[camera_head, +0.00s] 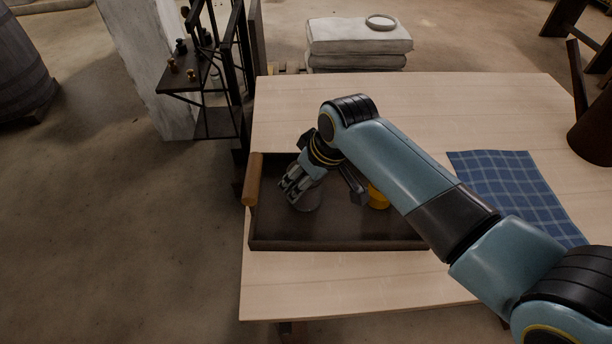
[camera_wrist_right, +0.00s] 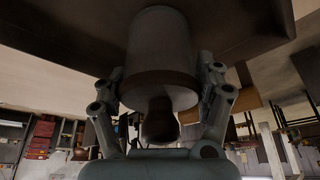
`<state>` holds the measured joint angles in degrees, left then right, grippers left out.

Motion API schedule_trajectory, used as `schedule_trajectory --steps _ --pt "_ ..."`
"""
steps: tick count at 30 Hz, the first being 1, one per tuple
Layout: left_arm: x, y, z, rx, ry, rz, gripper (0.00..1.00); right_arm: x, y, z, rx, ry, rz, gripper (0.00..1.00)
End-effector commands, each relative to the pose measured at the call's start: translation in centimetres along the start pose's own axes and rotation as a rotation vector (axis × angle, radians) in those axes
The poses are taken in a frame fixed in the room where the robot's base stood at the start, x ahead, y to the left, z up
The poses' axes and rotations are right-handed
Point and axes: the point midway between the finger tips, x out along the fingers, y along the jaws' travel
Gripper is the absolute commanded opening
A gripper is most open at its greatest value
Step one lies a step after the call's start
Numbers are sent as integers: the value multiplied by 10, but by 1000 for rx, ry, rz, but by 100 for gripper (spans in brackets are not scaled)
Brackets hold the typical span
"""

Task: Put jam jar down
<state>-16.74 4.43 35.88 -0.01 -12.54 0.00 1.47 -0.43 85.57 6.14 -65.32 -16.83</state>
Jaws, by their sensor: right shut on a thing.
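My right gripper (camera_head: 291,187) points down over the left part of the dark tray (camera_head: 340,241). It is shut on a grey cylinder, which I take for the jam jar (camera_head: 308,198); fingers and wrist hide part of it. In the right wrist view the jar (camera_wrist_right: 159,45) shows a brownish band and a dark knob, between the two fingers of the gripper (camera_wrist_right: 165,88). The jar is at the tray floor or just above it; I cannot tell whether it touches. My left gripper is not in view.
A yellow-orange item (camera_head: 377,198) stands in the tray, partly behind my right arm. The tray has a wooden handle (camera_head: 253,180) at its left. A blue checked cloth (camera_head: 515,185) lies on the table (camera_head: 400,100). A dark rack (camera_head: 215,80) stands beyond the table's left edge.

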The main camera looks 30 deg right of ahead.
Motion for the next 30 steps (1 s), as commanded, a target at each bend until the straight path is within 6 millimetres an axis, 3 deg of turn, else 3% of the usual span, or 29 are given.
schedule_trajectory --steps 4,5,11,22,26,30 --pt "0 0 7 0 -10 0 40 1 0 0 0 2 1 17" --pt "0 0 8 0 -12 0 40 2 0 1 0 -1 0 71" --pt "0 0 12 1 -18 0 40 2 0 1 0 -1 0 97" --pt "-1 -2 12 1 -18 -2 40 -3 0 0 0 1 1 99" --pt "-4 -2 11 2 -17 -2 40 -23 0 -1 0 3 2 99" --pt "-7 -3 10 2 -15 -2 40 -55 0 -1 0 3 2 99"
